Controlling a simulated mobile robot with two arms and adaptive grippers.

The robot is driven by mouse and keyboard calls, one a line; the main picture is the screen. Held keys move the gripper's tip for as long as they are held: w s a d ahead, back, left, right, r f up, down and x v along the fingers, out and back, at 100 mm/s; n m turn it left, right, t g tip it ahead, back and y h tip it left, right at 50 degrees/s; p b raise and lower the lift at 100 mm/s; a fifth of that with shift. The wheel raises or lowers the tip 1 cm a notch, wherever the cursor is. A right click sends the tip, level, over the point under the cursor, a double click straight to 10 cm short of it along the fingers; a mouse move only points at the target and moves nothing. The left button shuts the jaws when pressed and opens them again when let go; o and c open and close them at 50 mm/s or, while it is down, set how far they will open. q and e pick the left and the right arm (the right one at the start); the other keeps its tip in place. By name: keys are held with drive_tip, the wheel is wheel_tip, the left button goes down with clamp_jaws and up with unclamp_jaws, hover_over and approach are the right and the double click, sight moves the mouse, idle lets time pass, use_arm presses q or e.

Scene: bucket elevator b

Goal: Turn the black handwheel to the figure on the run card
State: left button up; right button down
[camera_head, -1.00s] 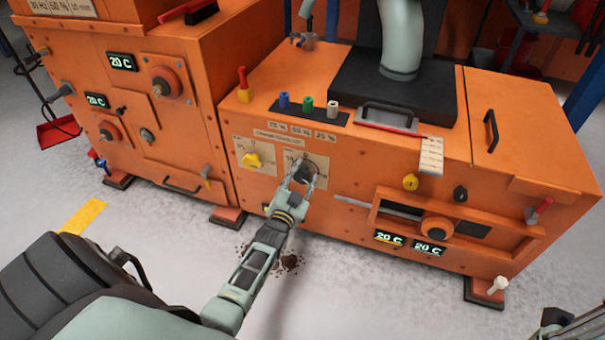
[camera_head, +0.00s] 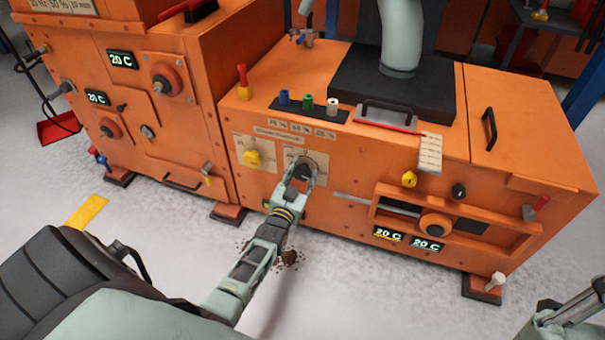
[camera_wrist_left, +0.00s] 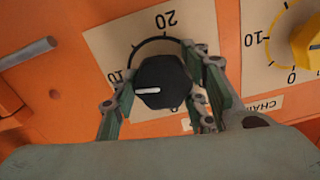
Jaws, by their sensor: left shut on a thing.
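The black handwheel (camera_head: 304,170) sits on a cream dial plate on the front of the orange machine. In the left wrist view the black handwheel (camera_wrist_left: 161,80) is a faceted knob with a white pointer mark. The mark points left, close to the 10 and a little below it; 20 is at the top. My left gripper (camera_head: 302,177) is shut on the handwheel, one finger on each side, as the left wrist view (camera_wrist_left: 163,92) also shows. A printed card (camera_head: 62,6) is at the top left, its figures partly cut off. Part of my right arm shows at the lower right.
A yellow knob (camera_head: 252,157) on its own dial is just left of the handwheel. A yellow knob (camera_head: 409,179) and a black knob (camera_head: 458,191) are to the right. A metal rod (camera_wrist_left: 28,54) sticks out nearby. The floor in front is mostly clear.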

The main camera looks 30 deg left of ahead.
use_arm(q)
drive_tip(key=o, duration=1)
drive_tip(key=shift+s+d+f, duration=0.1)
drive_tip(key=shift+d+f, duration=0.25)
drive_tip(key=shift+o, duration=0.3)
drive_tip(key=shift+a+r, duration=0.15)
drive_tip(key=shift+r, duration=0.05)
drive_tip(key=v, duration=1.2)
drive_tip(key=shift+f, duration=0.1)
